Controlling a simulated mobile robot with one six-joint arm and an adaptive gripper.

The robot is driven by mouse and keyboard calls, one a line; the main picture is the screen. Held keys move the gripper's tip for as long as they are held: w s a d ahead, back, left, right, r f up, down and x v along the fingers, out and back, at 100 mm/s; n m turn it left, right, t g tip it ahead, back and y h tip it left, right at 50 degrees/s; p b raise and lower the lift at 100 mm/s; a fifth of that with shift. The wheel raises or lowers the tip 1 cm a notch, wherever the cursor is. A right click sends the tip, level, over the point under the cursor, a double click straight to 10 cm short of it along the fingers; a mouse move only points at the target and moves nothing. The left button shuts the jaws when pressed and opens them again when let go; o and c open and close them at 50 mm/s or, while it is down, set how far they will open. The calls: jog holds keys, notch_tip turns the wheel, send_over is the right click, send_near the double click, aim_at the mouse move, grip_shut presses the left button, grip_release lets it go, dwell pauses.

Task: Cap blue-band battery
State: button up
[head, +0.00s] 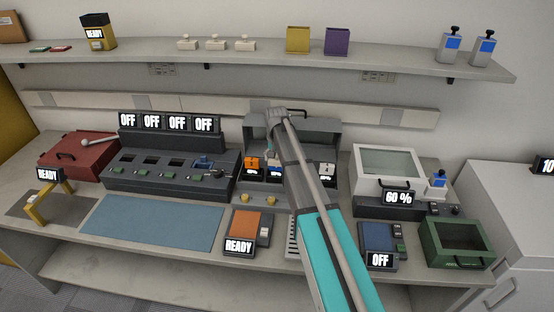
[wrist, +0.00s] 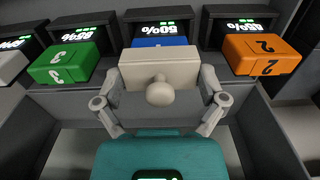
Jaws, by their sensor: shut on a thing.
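My gripper (wrist: 160,97) is shut on a beige cap (wrist: 158,72) with a round knob, seen in the wrist view. The cap is directly in front of the blue battery (wrist: 148,43), whose screen reads 50%. Only a thin blue strip shows past the cap, so I cannot tell whether the cap is seated on it or just apart. An orange battery (wrist: 262,54) marked 2 and a green battery (wrist: 63,63) marked 3 sit in the bays on either side. In the head view, my arm hides most of the gripper and the cap.
The charger (head: 333,134) holding the batteries stands between the four-slot unit (head: 170,185) and the grey device (head: 388,166) reading 60%. The blue mat (head: 150,222) on the bench is clear.

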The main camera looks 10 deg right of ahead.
dwell(0.3)
jog(key=o, duration=0.4)
jog(key=shift+r, duration=0.15)
jog(key=shift+r+p, duration=3.4)
jog(key=shift+p, duration=0.1)
grip_shut()
jog(key=shift+f+b, duration=1.65)
jog(key=shift+f, duration=0.05)
